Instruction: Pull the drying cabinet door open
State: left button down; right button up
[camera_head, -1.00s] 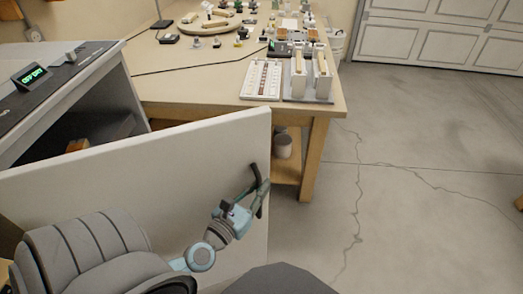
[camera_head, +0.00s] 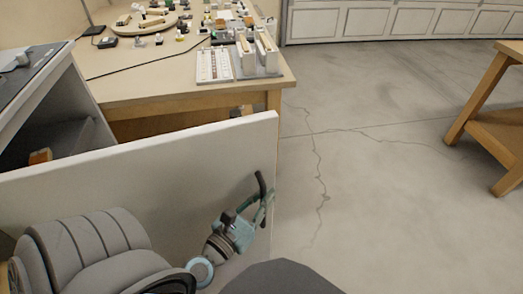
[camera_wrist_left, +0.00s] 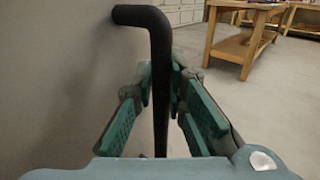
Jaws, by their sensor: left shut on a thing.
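The drying cabinet door (camera_head: 150,178) is a white panel that stands swung open across the front of the head view. The cabinet (camera_head: 50,105) shows behind it at the left, with its dark inside partly in view. The door's black bar handle (camera_head: 261,186) is near the door's free edge. My left gripper (camera_head: 264,205) is shut on the handle. In the left wrist view, the handle (camera_wrist_left: 158,50) runs down between the green-padded fingers (camera_wrist_left: 162,95), and the door face (camera_wrist_left: 60,80) is at the left. My right gripper is not in view.
A wooden bench (camera_head: 185,80) with a white tray (camera_head: 214,66) and several small items stands behind the door. A wooden table (camera_head: 497,125) stands at the right. The grey floor (camera_head: 370,190) between them is clear.

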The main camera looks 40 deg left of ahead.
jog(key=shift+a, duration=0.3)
pick_arm(q)
jog(key=c, duration=1.9)
grip_release()
jog(key=shift+a, duration=0.1)
jog(key=s, duration=0.7)
jog(key=shift+s+d+f, duration=0.15)
jog(key=shift+s+d, duration=0.15)
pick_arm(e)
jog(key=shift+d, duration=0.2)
